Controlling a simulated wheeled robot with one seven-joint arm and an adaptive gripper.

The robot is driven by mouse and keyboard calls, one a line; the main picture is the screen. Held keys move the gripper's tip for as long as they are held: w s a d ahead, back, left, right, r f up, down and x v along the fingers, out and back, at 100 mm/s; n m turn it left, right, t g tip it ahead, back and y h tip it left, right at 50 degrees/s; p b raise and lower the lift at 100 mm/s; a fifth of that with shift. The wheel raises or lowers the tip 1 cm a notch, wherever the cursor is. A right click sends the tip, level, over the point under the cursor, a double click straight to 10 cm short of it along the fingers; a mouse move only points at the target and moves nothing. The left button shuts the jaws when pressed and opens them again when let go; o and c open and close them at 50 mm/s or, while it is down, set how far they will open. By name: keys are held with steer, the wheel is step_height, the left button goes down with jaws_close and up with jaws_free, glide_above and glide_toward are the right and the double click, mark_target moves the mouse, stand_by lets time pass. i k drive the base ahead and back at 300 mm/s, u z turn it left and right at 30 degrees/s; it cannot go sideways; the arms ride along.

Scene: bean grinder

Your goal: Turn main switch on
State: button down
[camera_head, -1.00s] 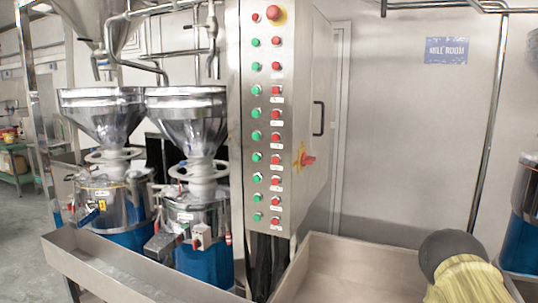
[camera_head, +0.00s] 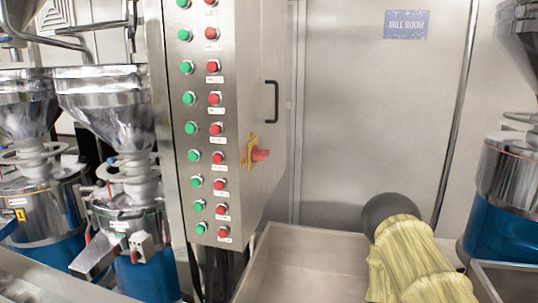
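The main switch (camera_head: 260,154) is a red rotary handle on a yellow plate. It sits on the right side face of the steel control cabinet (camera_head: 262,50), below a black door handle (camera_head: 272,102). The cabinet's front panel carries columns of green and red push buttons. My arm shows at the lower right as a yellowish sleeved part with a dark round end, to the right of and below the switch and apart from it in the picture. My gripper's fingers cannot be made out.
Steel hoppers over blue-based grinders (camera_head: 130,220) stand left of the cabinet. A steel trough (camera_head: 310,250) lies in front of and below the cabinet. Another blue-based machine (camera_head: 505,190) stands at right. A "MILL ROOM" sign (camera_head: 407,25) hangs on the back wall.

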mark_target(257, 154)
steer(key=u, duration=0.55)
steer(key=k, duration=1.25)
steer(key=z, duration=0.05)
steer(key=i, duration=0.65)
steer(key=z, duration=0.4)
